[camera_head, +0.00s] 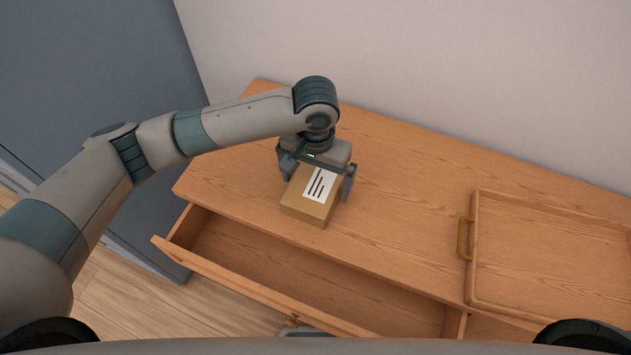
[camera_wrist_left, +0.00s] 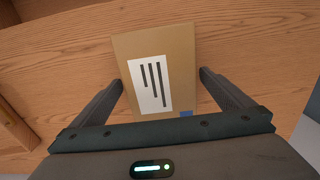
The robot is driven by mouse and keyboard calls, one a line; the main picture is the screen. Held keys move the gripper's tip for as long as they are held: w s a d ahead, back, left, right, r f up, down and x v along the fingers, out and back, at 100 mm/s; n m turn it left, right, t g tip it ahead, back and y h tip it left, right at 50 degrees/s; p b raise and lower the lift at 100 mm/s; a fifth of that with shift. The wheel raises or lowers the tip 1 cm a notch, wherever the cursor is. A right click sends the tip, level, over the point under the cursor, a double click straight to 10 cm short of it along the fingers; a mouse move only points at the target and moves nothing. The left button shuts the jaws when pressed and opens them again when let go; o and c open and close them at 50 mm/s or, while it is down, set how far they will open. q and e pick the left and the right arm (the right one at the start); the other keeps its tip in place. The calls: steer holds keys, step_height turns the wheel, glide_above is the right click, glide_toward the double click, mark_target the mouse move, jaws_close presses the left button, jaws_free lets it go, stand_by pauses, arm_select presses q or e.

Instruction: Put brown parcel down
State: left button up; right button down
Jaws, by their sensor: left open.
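The brown parcel (camera_head: 311,203) is a small box with a white label of black bars on top. It rests on the wooden cabinet top, behind the open drawer. My left gripper (camera_head: 318,183) is open above it, with one finger on each side of the parcel. A small blue patch shows at the parcel's near edge. My right gripper is not in view.
The cabinet top (camera_head: 400,190) is clear around the parcel. An open, empty drawer (camera_head: 300,270) juts out at the front. A wooden tray (camera_head: 474,245) with a brass-coloured handle sits at the right. A wall is behind, and a grey panel (camera_head: 90,60) stands at the left.

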mark_target(316, 182)
arm_select(q)
step_height(316, 182, up, 11)
steer(key=b, duration=0.3)
steer(key=shift+r, duration=0.2)
stand_by(0.4)
